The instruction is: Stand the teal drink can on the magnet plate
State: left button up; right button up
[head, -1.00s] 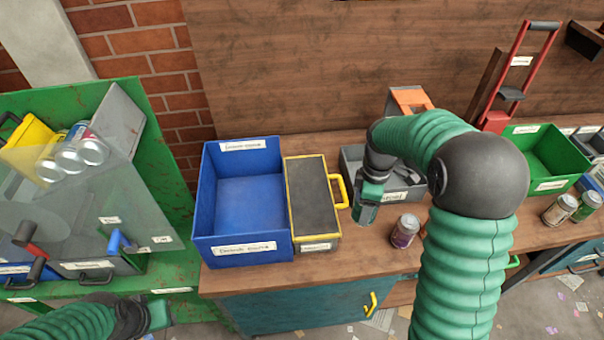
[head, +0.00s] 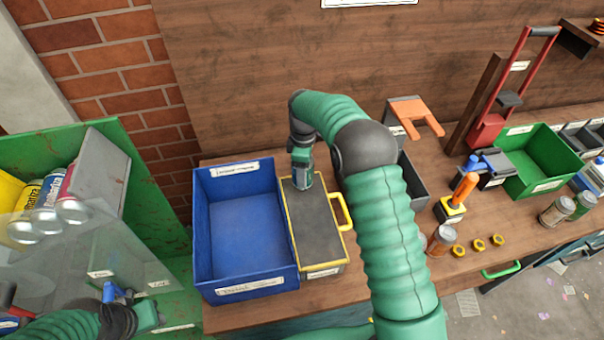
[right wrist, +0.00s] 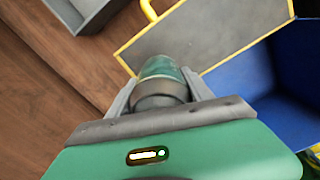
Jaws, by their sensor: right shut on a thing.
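The magnet plate (head: 325,235) is a dark grey slab with a yellow border and a yellow side handle, on the wooden bench right of the blue bin. My right gripper (head: 302,172) is shut on the teal drink can (right wrist: 160,68), over the far part of the plate. In the head view the gripper mostly covers the can. In the right wrist view the can sits between the two fingers, its top towards the camera. I cannot tell whether its base touches the plate. My left gripper (head: 152,314) is low at the left, away from the plate; its jaws are unclear.
The blue bin (head: 245,283) stands directly left of the plate. A grey bin (head: 415,185) is partly hidden behind my right arm. A green bin (head: 540,187) stands farther right.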

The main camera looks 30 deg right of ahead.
jog(key=shift+w+a, duration=0.1)
jog(key=shift+w, duration=0.2)
jog(key=shift+s+f+p, duration=0.2)
jog(key=shift+f+p, duration=0.05)
jog(key=shift+f, duration=0.3)
jog(key=shift+s+f+p, duration=0.2)
jog(key=shift+f, duration=0.35)
jog(key=shift+d+f, duration=0.25)
jog(key=shift+f, duration=0.1)
jog(key=shift+d+f, duration=0.1)
jog(key=shift+d, duration=0.05)
jog(key=o, duration=1.2)
jog(key=shift+w+f, duration=0.1)
jog(key=o, duration=0.4)
jog(key=shift+w, duration=0.1)
pick_arm(q)
jog(key=shift+s+d+r, duration=0.1)
jog(key=shift+s+r, duration=0.2)
jog(key=shift+r, duration=0.3)
pick_arm(e)
jog(key=shift+a, duration=0.25)
jog(key=shift+r, duration=0.2)
